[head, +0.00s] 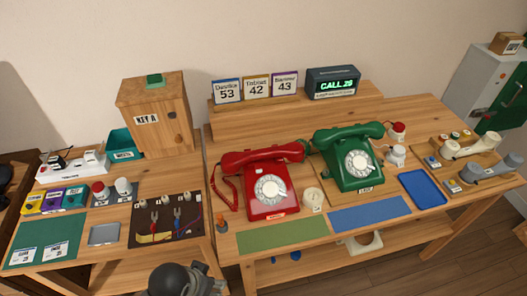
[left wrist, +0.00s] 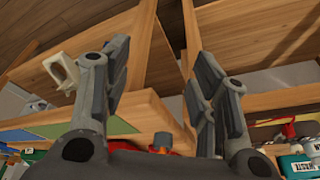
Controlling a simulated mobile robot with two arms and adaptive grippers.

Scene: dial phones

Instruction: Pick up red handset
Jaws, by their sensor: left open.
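The red handset (head: 262,156) lies across the top of the red dial phone (head: 268,187), on the middle table in the head view. Its coiled red cord hangs at the left side of the phone. My left gripper (left wrist: 162,75) is open, with nothing between its fingers in the left wrist view. A dark part of my arm (head: 180,280) shows at the bottom of the head view, in front of the tables and well apart from the handset. A small red patch shows low in the left wrist view; I cannot tell which part it is. My right gripper is not in view.
A green phone (head: 348,160) stands right of the red one, with a cream candle-like cup (head: 313,199) between them. A green mat (head: 282,235) and a blue mat (head: 369,213) lie bare in front. A small orange-topped object (head: 222,222) stands at the table's left edge.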

